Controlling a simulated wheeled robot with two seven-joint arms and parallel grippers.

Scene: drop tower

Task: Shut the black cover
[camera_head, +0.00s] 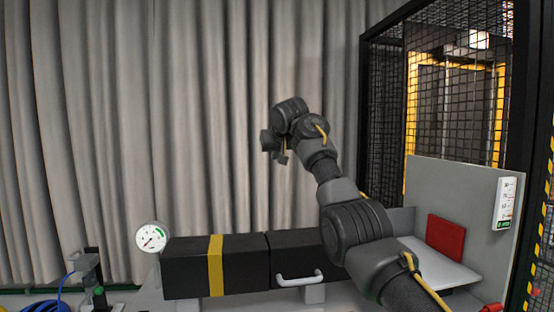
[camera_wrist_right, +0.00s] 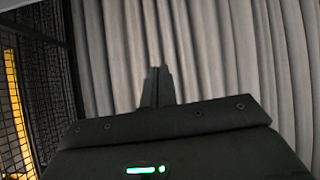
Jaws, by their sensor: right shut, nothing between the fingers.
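A long black housing lies across the grey bench at the lower middle of the head view. Its left section (camera_head: 187,266) has a yellow band. Its right section (camera_head: 293,254), which looks like the black cover, carries a pale handle (camera_head: 299,279) low on its front. A seam parts the two sections. My arm hides the cover's right end, so I cannot tell how far it stands open. My right gripper (camera_head: 276,151) is raised well above the housing, apart from it. In the wrist view its fingers (camera_wrist_right: 157,86) are shut and empty before the curtain. My left gripper is not in view.
A round gauge (camera_head: 151,237) stands left of the housing. At the right are a grey upright panel (camera_head: 470,190), a red plate (camera_head: 446,239) and a black mesh cage (camera_head: 385,120). A grey curtain (camera_head: 150,120) hangs behind. The air above the housing's left section is free.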

